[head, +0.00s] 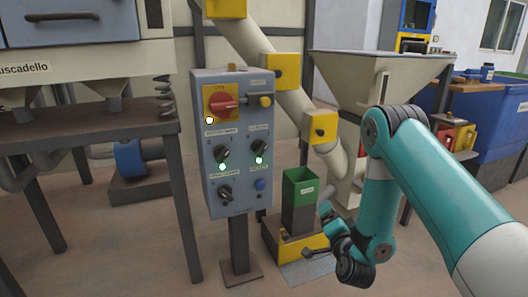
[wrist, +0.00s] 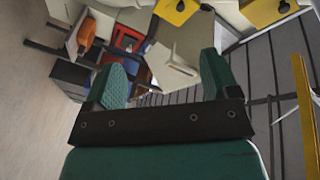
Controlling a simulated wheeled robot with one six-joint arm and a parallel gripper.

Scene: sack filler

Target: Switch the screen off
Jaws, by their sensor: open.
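A grey control panel (head: 243,125) stands on a post left of centre in the head view. It carries a red rotary switch (head: 224,103) on a yellow plate, with a lit white lamp at its lower left. Two black selector knobs, left (head: 221,153) and right (head: 260,146), each have a lit green lamp below. A third black knob (head: 225,192) sits lower left. The small labels are too blurred to read, so I cannot tell which control is the screen's. My gripper (head: 317,231) is low, right of the panel and apart from it. Its fingers (wrist: 164,78) are open and empty.
A machine on a dark frame (head: 95,137) stands left of the panel. A hopper (head: 360,78) and slanted pipe are behind. Bare floor lies in front.

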